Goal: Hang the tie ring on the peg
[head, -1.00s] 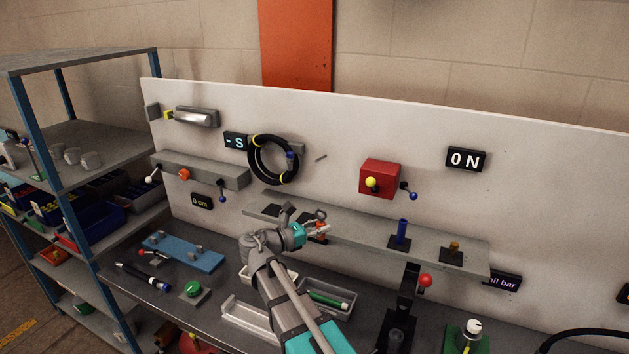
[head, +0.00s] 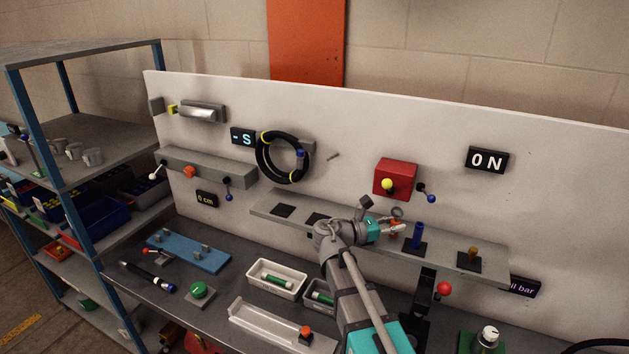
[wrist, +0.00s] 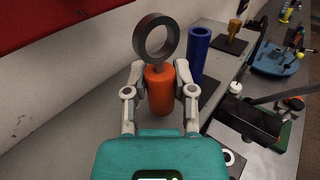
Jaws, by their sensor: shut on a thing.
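The tie ring is a grey ring (wrist: 156,38) on a short stem above an orange handle (wrist: 158,88). My gripper (wrist: 160,80) is shut on the orange handle, with one finger on each side, and the ring stands upright above the fingertips. In the head view, my gripper (head: 392,229) is over the grey shelf, left of the blue post, with the ring (head: 397,212) just above it. I cannot tell whether the handle's lower end touches the shelf. A small bare peg (head: 333,156) sticks out of the white board, up and left of my gripper.
A blue post (head: 417,235) stands close right of my gripper, and a brown one (head: 473,253) farther right. A red box with a yellow knob (head: 394,178) is on the board above. The board around the peg is clear.

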